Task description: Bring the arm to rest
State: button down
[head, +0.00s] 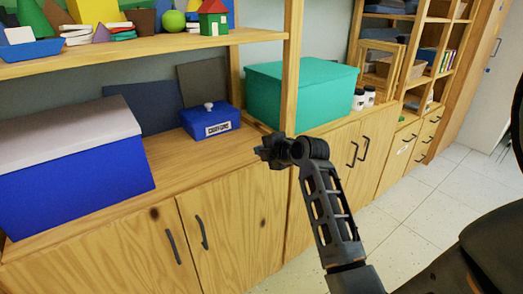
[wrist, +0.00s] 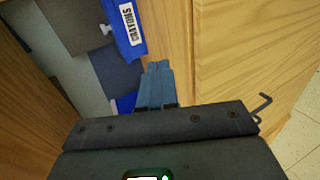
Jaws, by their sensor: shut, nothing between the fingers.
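My gripper (head: 268,152) is raised in front of the wooden cabinet, near the front edge of its counter. In the wrist view its fingers (wrist: 156,85) are together and hold nothing. In the head view my arm rises from the lower right to the gripper. I cannot tell the exact gap between the gripper and the counter edge.
A blue crayons box (head: 211,120) sits on the counter (head: 172,160) left of my gripper. A large blue box with a grey lid (head: 75,175) is further left, and a teal box (head: 300,92) stands behind. Open tiled floor (head: 425,205) lies to the right.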

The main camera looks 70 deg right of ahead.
dwell(0.4)
jog(key=s+a+f+m+y, duration=0.1)
jog(key=s+a+f+m, duration=0.15)
jog(key=a, duration=0.65)
jog(key=s+a+f+m+t, duration=0.1)
jog(key=s+a+f+m, duration=0.15)
jog(key=a, duration=0.65)
jog(key=s+a+f+m+y, duration=0.1)
jog(key=s+a+f+m, duration=0.2)
jog(key=a, duration=0.7)
jog(key=s+a+r+m+t+y, duration=0.1)
jog(key=s+a+r+y, duration=0.1)
jog(key=s+a+r, duration=0.2)
jog(key=s+a+r+m+t+y, duration=0.1)
jog(key=s+a+r, duration=0.4)
jog(key=s+a, duration=0.5)
jog(key=s+m+y, duration=0.1)
jog(key=s, duration=0.3)
jog(key=shift+s+r+m+t+y, duration=0.25)
jog(key=shift+m+t+y, duration=0.05)
jog(key=shift+t, duration=0.1)
